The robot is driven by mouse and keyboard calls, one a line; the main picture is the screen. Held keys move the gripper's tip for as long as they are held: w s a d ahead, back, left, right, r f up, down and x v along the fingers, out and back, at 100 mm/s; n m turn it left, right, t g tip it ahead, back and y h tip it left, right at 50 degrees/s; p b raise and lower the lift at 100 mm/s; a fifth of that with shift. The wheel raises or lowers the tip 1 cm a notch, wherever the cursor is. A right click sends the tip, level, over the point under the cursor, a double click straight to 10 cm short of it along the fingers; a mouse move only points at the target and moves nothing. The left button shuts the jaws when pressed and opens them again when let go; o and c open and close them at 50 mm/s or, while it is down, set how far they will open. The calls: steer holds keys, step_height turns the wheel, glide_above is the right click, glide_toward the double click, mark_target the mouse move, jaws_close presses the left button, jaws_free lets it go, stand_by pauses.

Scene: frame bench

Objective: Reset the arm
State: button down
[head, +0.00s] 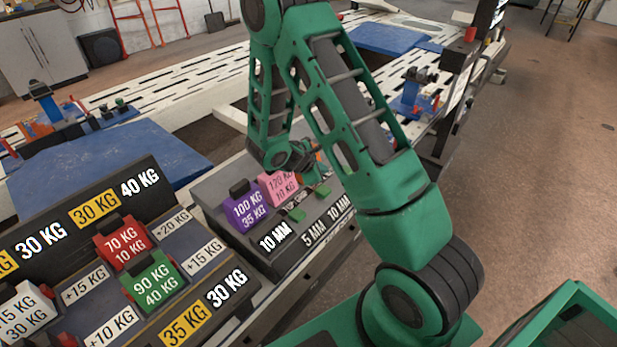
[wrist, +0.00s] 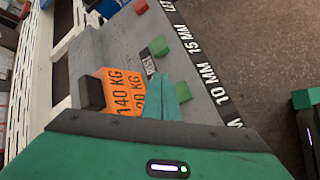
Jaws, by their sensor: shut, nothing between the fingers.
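My arm (head: 345,120) is green with dark joints and reaches forward over the grey bench. In the wrist view my gripper (wrist: 163,92) points down toward the bench, its fingers together and empty. An orange block marked 140 KG and 20 KG (wrist: 124,92) stands just left of the fingers, partly hidden by my gripper's body. In the head view my arm's links hide part of this bench area.
Purple (head: 247,210) and pink (head: 277,188) weight blocks stand on the bench near my arm. Red (head: 122,243) and green (head: 152,281) blocks sit on the labelled rack in front. Small green blocks (wrist: 158,46) lie by the millimetre labels. Open floor (head: 550,160) lies right.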

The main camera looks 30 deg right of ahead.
steer(key=s+d+r+m+g+y, duration=0.35)
steer(key=s+r+m, duration=0.85)
steer(key=s+r, duration=0.4)
steer(key=s+a+r+m+y, duration=0.2)
steer(key=s+a+r+m, duration=0.1)
steer(key=s, duration=0.7)
steer(key=s+a+r+m+y, duration=0.3)
steer(key=s+a+r+m, duration=0.1)
steer(key=s, duration=0.5)
steer(key=shift+s+r+m, duration=0.35)
steer(key=shift+r+m, duration=0.45)
steer(key=shift+r, duration=0.15)
steer(key=shift+g, duration=0.25)
steer(key=shift+w+f, duration=0.25)
steer(key=shift+w, duration=0.35)
